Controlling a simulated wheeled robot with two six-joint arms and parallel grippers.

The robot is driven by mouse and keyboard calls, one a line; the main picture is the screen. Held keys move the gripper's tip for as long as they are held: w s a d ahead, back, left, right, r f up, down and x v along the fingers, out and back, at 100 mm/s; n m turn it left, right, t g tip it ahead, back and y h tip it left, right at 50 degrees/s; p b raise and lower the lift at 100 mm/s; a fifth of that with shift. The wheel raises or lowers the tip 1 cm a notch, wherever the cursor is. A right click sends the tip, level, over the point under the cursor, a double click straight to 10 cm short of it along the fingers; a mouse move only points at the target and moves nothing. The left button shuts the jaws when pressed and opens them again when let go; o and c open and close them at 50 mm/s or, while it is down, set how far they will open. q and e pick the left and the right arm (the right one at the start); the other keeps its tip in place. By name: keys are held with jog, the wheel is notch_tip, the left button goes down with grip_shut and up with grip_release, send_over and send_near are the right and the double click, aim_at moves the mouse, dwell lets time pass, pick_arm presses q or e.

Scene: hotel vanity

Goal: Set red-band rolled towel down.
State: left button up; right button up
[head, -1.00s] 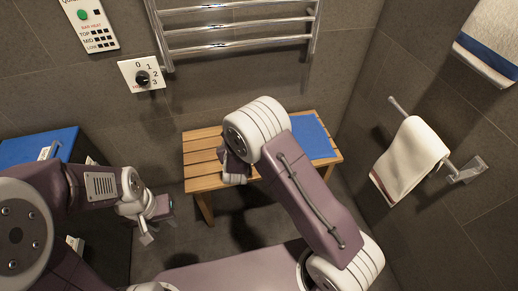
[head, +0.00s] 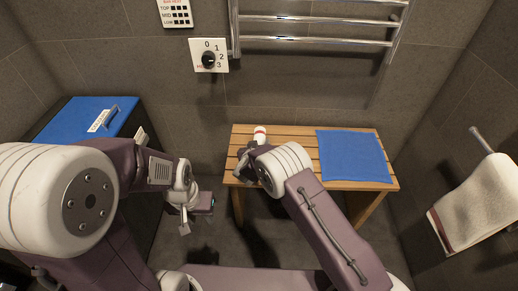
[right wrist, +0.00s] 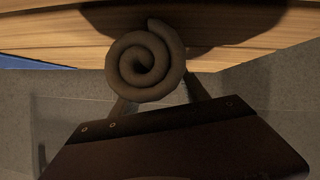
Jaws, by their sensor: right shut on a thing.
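The red-band rolled towel (head: 260,134), white with a red band, shows at the far left of the slatted wooden bench (head: 292,142) in the head view. My right gripper (head: 249,153) is shut on it, its fingers partly hidden by my wrist. In the right wrist view the towel's spiral end (right wrist: 145,63) sits between the two fingers, close to the bench slats (right wrist: 240,35). I cannot tell whether it touches the slats. My left gripper (head: 197,213) is open and empty, left of the bench and apart from it.
A blue mat (head: 353,156) covers the bench's right part. A blue-topped cabinet (head: 85,118) stands at the left. A chrome towel rail (head: 315,42) is on the back wall, and a towel (head: 475,207) hangs at the right.

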jog(key=shift+f, duration=0.2)
jog(key=o, duration=1.4)
jog(key=shift+o, duration=0.2)
jog(key=shift+r, duration=0.15)
jog(key=shift+s+r+p, duration=0.2)
jog(key=shift+r+p, duration=0.1)
jog(key=shift+p, duration=0.15)
jog(key=p+v, duration=0.4)
jog(key=v, duration=0.6)
jog(key=shift+s+a+r, duration=0.1)
jog(key=shift+s+r+p, duration=0.15)
jog(key=shift+s+p, duration=0.2)
jog(key=shift+s, duration=0.2)
